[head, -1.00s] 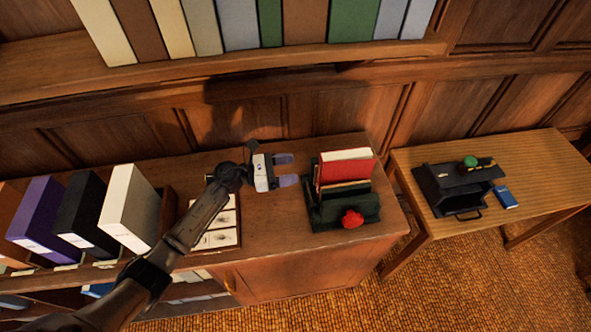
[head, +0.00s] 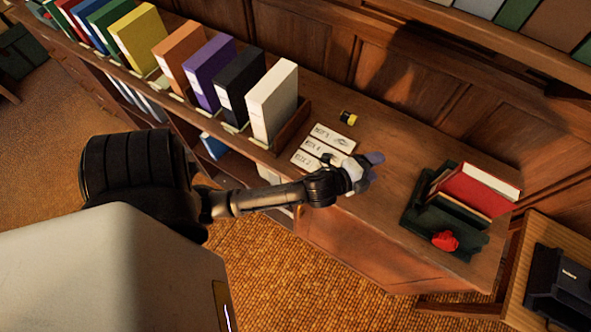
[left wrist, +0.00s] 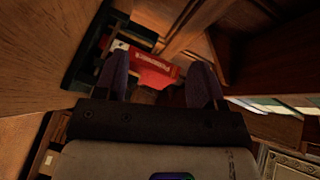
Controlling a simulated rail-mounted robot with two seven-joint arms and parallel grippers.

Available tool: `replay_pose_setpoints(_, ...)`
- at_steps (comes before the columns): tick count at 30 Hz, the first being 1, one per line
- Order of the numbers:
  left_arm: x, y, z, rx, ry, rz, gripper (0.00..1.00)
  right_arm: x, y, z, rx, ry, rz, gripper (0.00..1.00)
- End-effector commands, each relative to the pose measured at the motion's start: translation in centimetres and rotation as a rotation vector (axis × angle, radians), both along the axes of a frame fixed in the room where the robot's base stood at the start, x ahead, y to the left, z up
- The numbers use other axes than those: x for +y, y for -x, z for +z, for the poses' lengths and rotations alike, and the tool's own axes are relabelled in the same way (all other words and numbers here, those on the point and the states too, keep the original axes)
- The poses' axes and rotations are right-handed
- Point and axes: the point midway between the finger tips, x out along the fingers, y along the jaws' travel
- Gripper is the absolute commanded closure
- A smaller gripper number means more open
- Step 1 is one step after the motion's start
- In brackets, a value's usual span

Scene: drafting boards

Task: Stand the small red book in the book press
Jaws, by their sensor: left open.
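The red book (head: 472,192) stands in the dark green book press (head: 411,216), with its white page edges on top. A thinner dark book with a pale edge (head: 466,206) stands in front of it. The press has a red knob (head: 445,241) at its front. My left gripper (head: 374,166) is open and empty, to the left of the press and apart from it. In the left wrist view the red book (left wrist: 155,66) shows beyond the open fingers of the left gripper (left wrist: 160,82), with pale lettering on it. My right gripper is not in view.
A row of upright binders, the nearest white (head: 273,101), stands left on the cabinet top (head: 400,137). A side table (head: 517,291) holds a black box (head: 563,285).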

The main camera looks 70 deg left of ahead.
Motion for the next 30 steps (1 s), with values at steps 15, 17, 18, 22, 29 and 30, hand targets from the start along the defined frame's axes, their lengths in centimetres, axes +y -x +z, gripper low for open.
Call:
replay_pose_setpoints(15, -6.7, 21.1, -7.0, 0.788, 0.95, 0.585, 0.37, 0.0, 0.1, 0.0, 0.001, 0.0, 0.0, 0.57)
replay_pose_setpoints(17, -7.1, 22.2, -6.9, 0.831, 0.978, 0.615, 0.37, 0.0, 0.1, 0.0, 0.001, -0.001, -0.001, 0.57)
replay_pose_setpoints(18, -7.4, 22.8, -6.9, 0.851, 0.991, 0.63, 0.37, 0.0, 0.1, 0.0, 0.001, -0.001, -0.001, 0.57)
replay_pose_setpoints(22, -7.7, 23.7, -6.8, 0.885, 1.012, 0.655, 0.37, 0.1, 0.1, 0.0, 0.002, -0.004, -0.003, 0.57)
replay_pose_setpoints(29, -7.7, 23.7, -6.8, 0.889, 1.013, 0.658, 0.37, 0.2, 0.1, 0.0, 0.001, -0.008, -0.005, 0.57)
replay_pose_setpoints(30, -7.7, 23.7, -6.8, 0.888, 1.012, 0.658, 0.37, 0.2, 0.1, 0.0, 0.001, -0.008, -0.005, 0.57)
